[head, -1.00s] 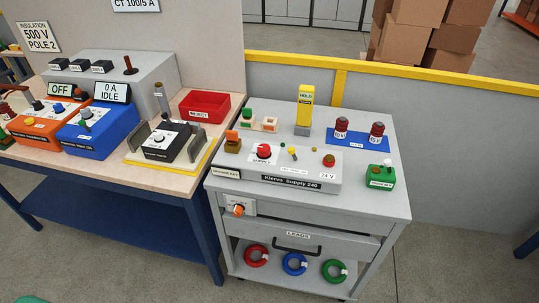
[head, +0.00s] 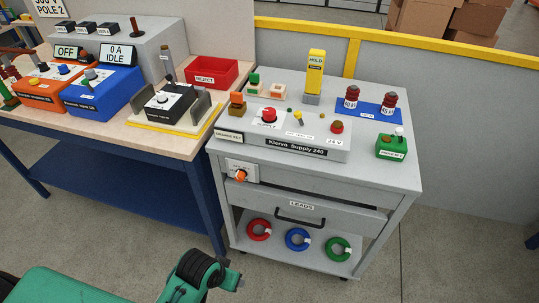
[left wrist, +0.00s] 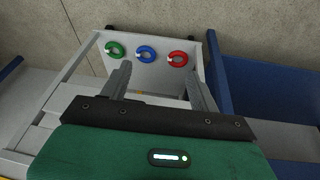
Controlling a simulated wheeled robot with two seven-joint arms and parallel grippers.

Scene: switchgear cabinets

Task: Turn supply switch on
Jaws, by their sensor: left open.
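The grey supply unit (head: 300,146), labelled "Klervo Supply 240", sits on top of the grey cart in the head view. A red knob (head: 269,115) stands on its sloped face beside the word "SUPPLY", with a small lever (head: 298,117) to its right. An orange rotary knob (head: 241,175) sits on a pale plate on the cart's front. Which position any of them is in is too small to tell. My left gripper (left wrist: 160,90) is open and empty in the left wrist view, its fingers apart in front of the cart's lower shelf. My right gripper is out of view.
A drawer labelled "LEADS" (head: 301,206) is above the shelf with red (head: 259,230), blue (head: 297,239) and green (head: 338,249) rings. A bench with a blue frame (head: 110,190) adjoins on the left. Floor in front of the cart is free.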

